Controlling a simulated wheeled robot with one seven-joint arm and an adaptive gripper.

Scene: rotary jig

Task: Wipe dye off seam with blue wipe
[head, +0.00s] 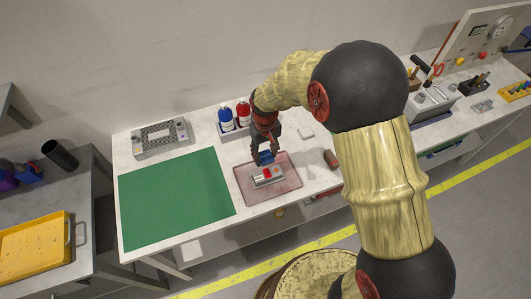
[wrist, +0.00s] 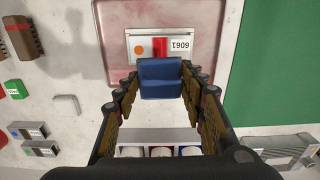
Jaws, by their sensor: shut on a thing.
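My gripper (head: 266,160) is shut on a folded blue wipe (wrist: 160,78), pointing down over the pink tray (head: 289,193). A small pale metal block (head: 259,183) lies in the tray. It bears a red dye band (wrist: 160,47) across its middle, an orange dot (wrist: 138,50) and a white number label (wrist: 180,45). In the wrist view the wipe's edge overlaps the block's near edge, just below the red band. I cannot tell whether the wipe touches the block. The seam beneath the dye cannot be made out.
A green mat (head: 175,200) lies left of the tray. A blue bottle (head: 226,118) and a red bottle (head: 243,113) stand in a holder behind. A brown block (head: 331,159) and a small white block (head: 305,132) lie to the right. A grey fixture (head: 160,138) sits at back left.

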